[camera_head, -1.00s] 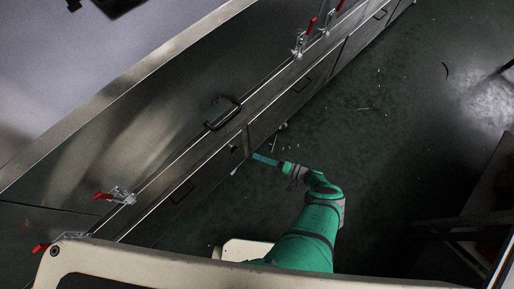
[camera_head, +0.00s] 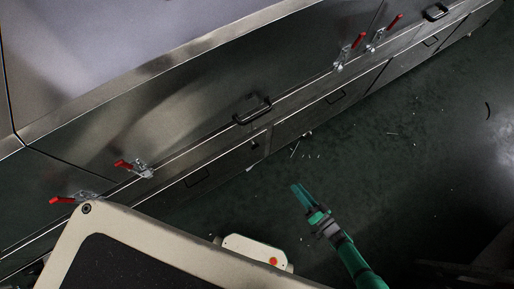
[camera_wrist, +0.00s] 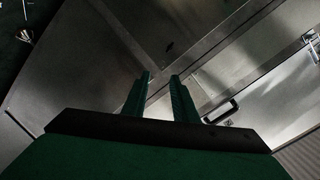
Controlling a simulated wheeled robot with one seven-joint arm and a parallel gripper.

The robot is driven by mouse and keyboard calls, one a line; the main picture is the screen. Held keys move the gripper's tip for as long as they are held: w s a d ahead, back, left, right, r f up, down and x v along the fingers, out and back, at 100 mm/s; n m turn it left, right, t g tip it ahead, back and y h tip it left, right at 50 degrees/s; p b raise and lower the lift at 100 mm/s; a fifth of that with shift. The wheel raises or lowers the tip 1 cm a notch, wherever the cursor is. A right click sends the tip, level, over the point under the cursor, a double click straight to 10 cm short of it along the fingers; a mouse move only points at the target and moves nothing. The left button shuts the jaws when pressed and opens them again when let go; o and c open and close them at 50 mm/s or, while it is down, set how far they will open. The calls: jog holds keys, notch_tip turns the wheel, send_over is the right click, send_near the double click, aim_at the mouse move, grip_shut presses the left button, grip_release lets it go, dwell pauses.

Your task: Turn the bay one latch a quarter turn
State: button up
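A small dark fitting, possibly the latch (camera_head: 254,146), is on the lower steel panel below the black bar handle. I cannot tell which bay it belongs to or how it is turned. A small dark spot (camera_wrist: 169,45) on the panel in the wrist view may be the same fitting. My gripper (camera_head: 298,187) is over the dark floor, right of and apart from the panel. In the wrist view my gripper (camera_wrist: 161,76) points toward the steel panels. Its two green fingers stand apart with nothing between them.
A black bar handle (camera_head: 252,110) is on the upper door. Red-handled clamps (camera_head: 134,168) sit at both ends of this door, with several in all. Recessed pulls (camera_head: 197,177) mark the lower panels. The floor (camera_head: 400,150) right of the dryer is mostly clear, with small debris.

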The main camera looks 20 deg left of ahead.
jog(key=s+a+r+t+h, duration=0.25)
jog(key=s+r, duration=0.25)
jog(key=s, duration=0.3)
jog(key=s+a+r+t+h, duration=0.1)
jog(key=s+r+h, duration=0.2)
jog(key=s+r, duration=0.35)
jog(key=s+a+r+t+h, duration=0.2)
jog(key=a+r+h, duration=0.1)
jog(key=r, duration=0.6)
jog(key=shift+s+a, duration=0.25)
jog(key=shift+a, duration=0.35)
jog(key=shift+o, duration=0.7)
notch_tip(320, 180, up, 12)
jog(key=w+a+m+h, duration=0.1)
jog(key=w+h, duration=0.1)
jog(key=h, duration=0.2)
jog(key=shift+a+f+t, duration=0.15)
jog(key=shift+t, duration=0.2)
jog(key=shift+w+r, duration=0.1)
jog(key=shift+r, duration=0.1)
